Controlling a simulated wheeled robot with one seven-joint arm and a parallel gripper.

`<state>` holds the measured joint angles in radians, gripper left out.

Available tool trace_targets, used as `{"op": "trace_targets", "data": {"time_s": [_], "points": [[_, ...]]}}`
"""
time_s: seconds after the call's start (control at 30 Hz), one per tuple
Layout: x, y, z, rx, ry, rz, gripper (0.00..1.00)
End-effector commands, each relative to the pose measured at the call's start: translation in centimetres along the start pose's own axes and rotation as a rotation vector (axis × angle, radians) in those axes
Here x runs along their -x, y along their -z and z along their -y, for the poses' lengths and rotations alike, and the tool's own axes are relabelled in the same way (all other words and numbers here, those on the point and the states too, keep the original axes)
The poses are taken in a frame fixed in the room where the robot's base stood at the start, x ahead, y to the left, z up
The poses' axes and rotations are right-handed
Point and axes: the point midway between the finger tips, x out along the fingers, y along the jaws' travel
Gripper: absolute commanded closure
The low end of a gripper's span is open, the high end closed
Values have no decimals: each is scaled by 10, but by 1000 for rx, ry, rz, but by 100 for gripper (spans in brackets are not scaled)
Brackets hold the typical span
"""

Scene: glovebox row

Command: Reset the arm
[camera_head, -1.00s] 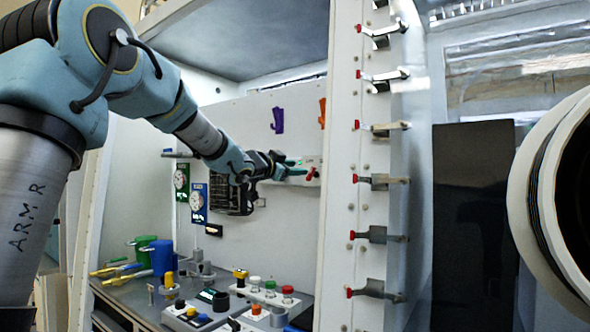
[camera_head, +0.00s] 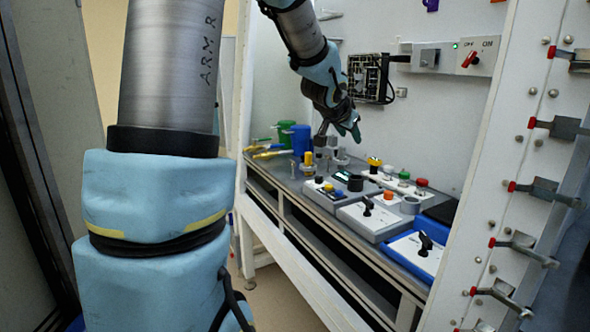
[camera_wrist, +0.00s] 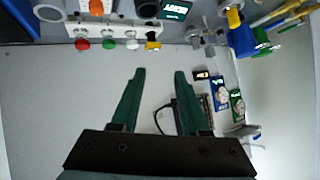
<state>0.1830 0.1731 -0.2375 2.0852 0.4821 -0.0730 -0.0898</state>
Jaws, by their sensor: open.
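My gripper (camera_head: 350,125) hangs at the end of my arm inside the glovebox, pointing down above the bench. In the wrist view my gripper (camera_wrist: 158,78) shows two dark green fingers set apart with nothing between them. It is clear of the wall and of the devices below. A wall panel with a red OFF/ON switch (camera_head: 471,60) is to its upper right in the head view. A small green light shows on that panel.
Control boxes with knobs, such as one with a black lever (camera_head: 367,205) and a blue-edged one (camera_head: 424,252), stand on the bench (camera_head: 300,183). A dark grille box (camera_head: 369,78) is on the wall. A white frame post (camera_head: 505,150) with clamps stands at right.

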Motion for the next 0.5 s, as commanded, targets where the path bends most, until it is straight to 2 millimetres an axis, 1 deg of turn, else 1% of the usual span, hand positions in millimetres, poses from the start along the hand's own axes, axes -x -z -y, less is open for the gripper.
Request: {"op": "trace_targets", "data": {"time_s": [0.03,0.07,0.1,0.17,0.2,0.27,0.3,0.4,0.5], "points": [[8,-37,9,51,23,86,55],[13,-58,13,83,33,137,55],[21,-86,17,127,47,204,55],[35,-128,20,195,64,305,55],[46,-154,21,242,73,371,55],[65,-194,18,315,84,469,55],[78,-217,15,364,88,529,55],[109,-266,1,475,90,663,55],[134,-299,-13,564,85,759,55]]}}
